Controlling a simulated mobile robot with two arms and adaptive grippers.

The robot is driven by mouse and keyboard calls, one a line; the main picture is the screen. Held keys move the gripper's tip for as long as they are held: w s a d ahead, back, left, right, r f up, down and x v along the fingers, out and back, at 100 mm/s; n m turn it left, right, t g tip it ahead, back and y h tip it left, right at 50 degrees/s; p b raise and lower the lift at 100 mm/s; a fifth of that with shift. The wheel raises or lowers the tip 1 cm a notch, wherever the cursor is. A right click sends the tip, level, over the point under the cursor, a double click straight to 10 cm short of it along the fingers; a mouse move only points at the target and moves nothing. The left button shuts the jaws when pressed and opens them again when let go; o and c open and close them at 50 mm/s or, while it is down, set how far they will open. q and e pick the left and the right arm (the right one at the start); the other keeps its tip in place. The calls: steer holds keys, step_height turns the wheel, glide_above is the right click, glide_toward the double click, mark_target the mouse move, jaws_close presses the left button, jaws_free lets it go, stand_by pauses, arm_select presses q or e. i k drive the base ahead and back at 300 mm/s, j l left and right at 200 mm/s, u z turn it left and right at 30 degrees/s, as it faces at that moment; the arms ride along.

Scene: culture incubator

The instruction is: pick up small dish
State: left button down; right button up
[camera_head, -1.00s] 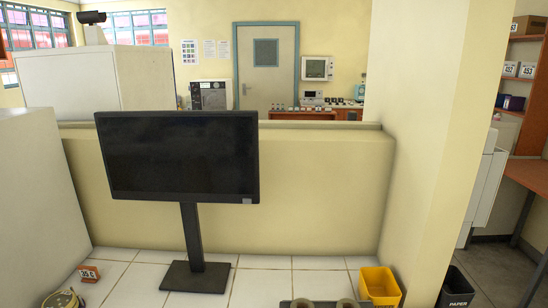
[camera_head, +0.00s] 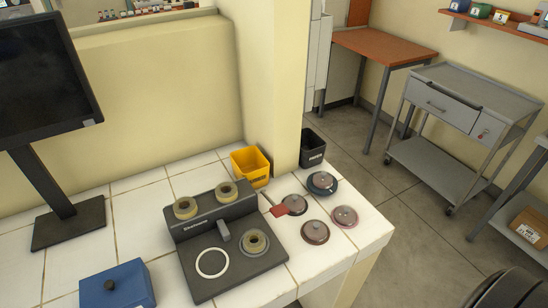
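Several round lidded dishes stand close together on the right end of the white tiled counter (camera_head: 130,212). A dark blue-grey dish (camera_head: 322,184) is at the back. A dark dish (camera_head: 295,204) with a red tab (camera_head: 279,211) beside it is at the left. A brown dish (camera_head: 315,232) is at the front, and a pinkish dish (camera_head: 345,216) is at the right. I cannot tell for sure which one is the small dish. Neither of my grippers is in view.
Left of the dishes is a black device (camera_head: 225,240) with beige rings. A blue box (camera_head: 117,286), a yellow bin (camera_head: 250,166) and a monitor (camera_head: 45,80) are on the counter. A grey cart (camera_head: 455,115) stands on the open floor at right.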

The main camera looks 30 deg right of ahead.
mark_target(295, 211)
steer(key=z, duration=1)
steer(key=i+l+u, duration=0.15)
steer(key=l, duration=0.45)
steer(key=l+u, duration=0.1)
steer(key=l, duration=0.45)
